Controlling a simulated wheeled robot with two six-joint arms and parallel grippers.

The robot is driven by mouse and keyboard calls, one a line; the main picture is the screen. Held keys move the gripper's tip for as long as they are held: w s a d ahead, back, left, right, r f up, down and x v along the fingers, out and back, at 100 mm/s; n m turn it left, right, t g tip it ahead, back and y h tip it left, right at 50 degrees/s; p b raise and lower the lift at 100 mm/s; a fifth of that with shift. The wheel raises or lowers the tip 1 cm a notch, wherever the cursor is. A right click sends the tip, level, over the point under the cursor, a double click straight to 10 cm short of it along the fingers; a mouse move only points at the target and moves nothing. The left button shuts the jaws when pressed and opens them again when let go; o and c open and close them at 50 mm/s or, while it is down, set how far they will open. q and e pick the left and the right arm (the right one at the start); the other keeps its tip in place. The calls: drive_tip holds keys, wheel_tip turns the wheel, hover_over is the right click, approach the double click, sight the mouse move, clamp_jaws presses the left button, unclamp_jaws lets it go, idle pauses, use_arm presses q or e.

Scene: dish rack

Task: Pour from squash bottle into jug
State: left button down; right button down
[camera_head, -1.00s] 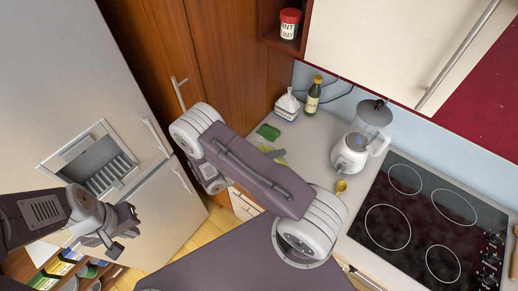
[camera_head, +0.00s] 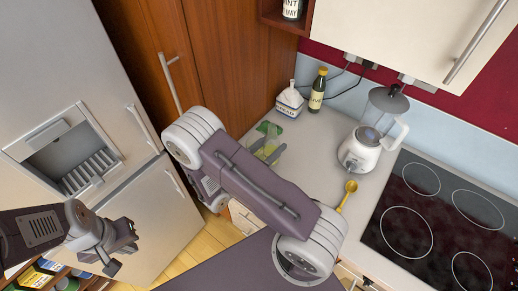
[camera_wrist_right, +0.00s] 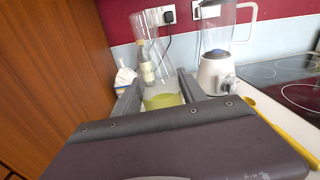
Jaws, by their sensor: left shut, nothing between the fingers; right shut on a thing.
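A clear vessel (camera_wrist_right: 163,78) with yellow-green liquid in its lower part is between the fingers of my right gripper (camera_wrist_right: 160,88). I cannot tell whether it is the squash bottle or the jug. In the head view the vessel (camera_head: 264,149) shows beyond my right arm, over the left end of the counter. The right gripper (camera_head: 275,152) is shut on it, mostly hidden there by the forearm. My left gripper (camera_head: 124,250) is shut and empty, at the lower left in front of the fridge. I make out no second squash or jug vessel.
A dark bottle with a yellow cap (camera_head: 317,91) and a white-blue container (camera_head: 289,102) stand at the back of the counter (camera_head: 318,150). A blender (camera_head: 362,150) stands right of them, a yellow spoon (camera_head: 348,191) nearer, the hob (camera_head: 435,215) at right.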

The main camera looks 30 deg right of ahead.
sight(268, 140)
drive_tip(key=shift+r+m, duration=0.4)
drive_tip(key=shift+r, duration=0.3)
wheel_tip(268, 140, up, 3)
drive_tip(key=p, duration=0.3)
drive_tip(key=shift+f, duration=0.1)
